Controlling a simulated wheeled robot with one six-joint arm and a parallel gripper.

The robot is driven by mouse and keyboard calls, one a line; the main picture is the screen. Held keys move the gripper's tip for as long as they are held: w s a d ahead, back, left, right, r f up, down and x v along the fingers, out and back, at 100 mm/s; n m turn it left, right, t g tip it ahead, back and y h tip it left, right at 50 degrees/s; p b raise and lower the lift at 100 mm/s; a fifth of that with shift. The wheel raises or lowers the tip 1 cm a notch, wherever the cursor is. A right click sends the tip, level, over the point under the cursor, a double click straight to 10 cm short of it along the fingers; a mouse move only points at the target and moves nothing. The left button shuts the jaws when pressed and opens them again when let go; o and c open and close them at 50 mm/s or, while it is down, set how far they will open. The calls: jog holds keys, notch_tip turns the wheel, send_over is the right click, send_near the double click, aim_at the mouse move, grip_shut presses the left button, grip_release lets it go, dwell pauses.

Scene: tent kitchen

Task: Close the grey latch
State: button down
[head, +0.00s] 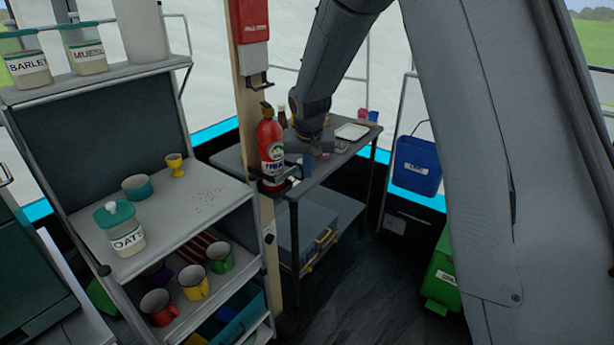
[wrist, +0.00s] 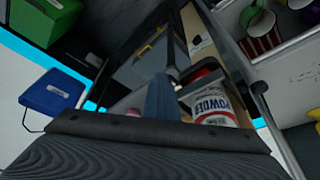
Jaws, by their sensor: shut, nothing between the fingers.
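The red fire extinguisher (head: 270,150) stands upright against a wooden post. A dark bracket (head: 276,184) goes around its lower part, with a small lever-like end sticking out right. In the wrist view the extinguisher (wrist: 212,108) shows its POWDER label, with a grey strap-like piece (wrist: 198,88) across it. This may be the grey latch; whether it is open or shut I cannot tell. My gripper (head: 308,166) points down just right of the extinguisher. In the wrist view its blue fingers (wrist: 160,97) are together and empty, left of the extinguisher; contact is unclear.
A dark table (head: 228,158) holding a white tray (head: 352,132) stands behind the post. A grey-blue box (head: 305,232) with yellow catches sits below. Shelving (head: 190,235) with cups and jars is at left. A blue bin (head: 416,163) hangs at right.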

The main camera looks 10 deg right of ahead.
jog(key=s+d+r+b, duration=0.1)
jog(key=s+d+r, duration=0.3)
jog(key=s+r, duration=0.4)
jog(key=s+d+f+g, duration=0.1)
jog(key=s+f, duration=0.1)
jog(key=s, duration=0.6)
jog(key=s+d+f+g, duration=0.1)
jog(key=s+f, duration=0.2)
jog(key=s, duration=0.5)
jog(key=s+d+f+n+g, duration=0.1)
jog(key=s+d+f, duration=0.1)
jog(key=s, duration=0.7)
jog(key=shift+f, duration=0.65)
